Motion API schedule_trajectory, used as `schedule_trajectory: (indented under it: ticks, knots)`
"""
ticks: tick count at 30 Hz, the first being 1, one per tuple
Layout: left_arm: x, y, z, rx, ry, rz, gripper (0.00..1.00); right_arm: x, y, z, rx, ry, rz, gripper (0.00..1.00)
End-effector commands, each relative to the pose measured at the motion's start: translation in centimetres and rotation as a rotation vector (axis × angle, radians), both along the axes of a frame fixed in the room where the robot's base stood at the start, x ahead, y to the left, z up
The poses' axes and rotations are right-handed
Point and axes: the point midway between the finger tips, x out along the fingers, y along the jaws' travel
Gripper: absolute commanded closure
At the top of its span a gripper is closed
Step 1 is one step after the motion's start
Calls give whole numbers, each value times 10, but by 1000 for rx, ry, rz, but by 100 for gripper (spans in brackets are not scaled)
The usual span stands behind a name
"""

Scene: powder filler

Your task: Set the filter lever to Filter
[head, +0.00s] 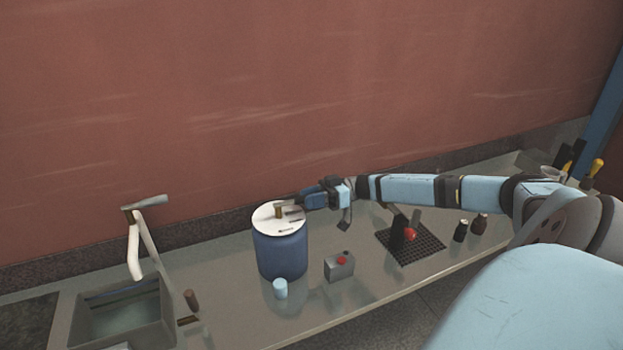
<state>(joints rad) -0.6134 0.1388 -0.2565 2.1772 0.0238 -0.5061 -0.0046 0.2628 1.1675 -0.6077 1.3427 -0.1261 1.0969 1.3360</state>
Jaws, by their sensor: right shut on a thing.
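A blue drum (281,252) with a white round lid (268,220) stands on the counter near the middle of the head view. A small tan lever (280,211) sits on top of the lid, with small dark markings beside it. My right gripper (296,206) reaches in from the right over the lid's right edge and is shut on the lever. The fingertips are small in view, and the gripper body partly covers the lid's right side. The lid's markings are too small to read. My left gripper is not in view.
A light blue cup (280,289) and a grey box with a red button (340,268) stand in front of the drum. A black grid mat (425,246) lies to the right, with dark bottles beyond. A sink (121,312) and faucet (136,250) are at left.

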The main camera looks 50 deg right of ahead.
Motion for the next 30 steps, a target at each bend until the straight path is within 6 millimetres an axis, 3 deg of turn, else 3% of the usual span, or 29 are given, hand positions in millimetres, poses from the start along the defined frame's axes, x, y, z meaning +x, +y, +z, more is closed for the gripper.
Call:
schedule_trajectory:
  ticks: [23,24,26,30]
  knots:
    - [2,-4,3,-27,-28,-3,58,7,-2,-2,1,2,101,100]
    - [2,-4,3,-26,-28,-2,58,7,-2,-2,1,2,101,59]
    - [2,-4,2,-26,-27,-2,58,7,-2,-1,0,1,100,46]
    - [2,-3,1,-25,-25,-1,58,8,-3,-1,1,1,100,43]
